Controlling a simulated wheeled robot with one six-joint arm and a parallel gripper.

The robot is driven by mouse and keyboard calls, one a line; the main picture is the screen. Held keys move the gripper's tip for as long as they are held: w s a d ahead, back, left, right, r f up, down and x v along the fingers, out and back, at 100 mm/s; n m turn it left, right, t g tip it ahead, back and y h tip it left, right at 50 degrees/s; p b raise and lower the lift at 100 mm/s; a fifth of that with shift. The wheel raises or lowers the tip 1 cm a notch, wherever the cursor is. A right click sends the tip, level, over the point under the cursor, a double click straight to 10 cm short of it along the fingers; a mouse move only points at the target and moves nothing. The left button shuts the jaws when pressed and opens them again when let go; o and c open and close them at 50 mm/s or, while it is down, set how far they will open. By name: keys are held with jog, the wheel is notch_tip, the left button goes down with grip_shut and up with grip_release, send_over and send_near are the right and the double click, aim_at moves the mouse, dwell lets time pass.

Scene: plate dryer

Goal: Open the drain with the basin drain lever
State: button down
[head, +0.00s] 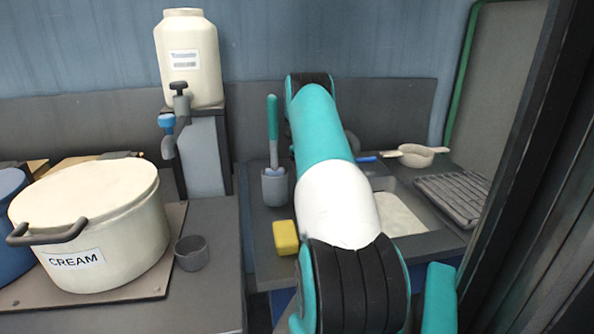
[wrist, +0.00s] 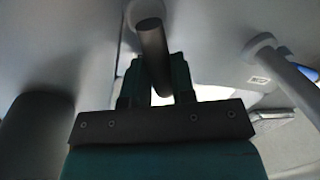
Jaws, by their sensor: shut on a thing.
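My gripper (wrist: 156,78) shows in the wrist view, its two dark teal fingers shut on a dark grey rod-shaped lever (wrist: 152,42). The lever comes from a pale round collar (wrist: 146,10) on a grey surface and looks like the basin drain lever. In the head view, my teal and white arm hides the gripper and the lever. The basin (head: 441,219) is partly visible to the right of my arm, with pale contents inside. Its drain is not visible.
A yellow sponge (head: 286,237) and a brush in a holder (head: 274,187) stand left of my arm. A white strainer (head: 416,155) and a ribbed rack (head: 456,196) lie by the basin. A grey pipe (wrist: 296,75) is close right of the gripper.

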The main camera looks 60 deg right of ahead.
dwell(0.6)
jog(key=c, duration=1)
grip_release()
jog(key=shift+o, duration=0.2)
jog(key=shift+r, duration=0.1)
jog(key=w+a+r+p, duration=0.1)
jog(key=a+r+p, duration=0.2)
jog(key=r, duration=1.4)
jog(key=p, duration=0.4)
jog(key=shift+w+p, duration=0.2)
jog(key=shift+p, duration=0.2)
jog(key=shift+a, duration=0.1)
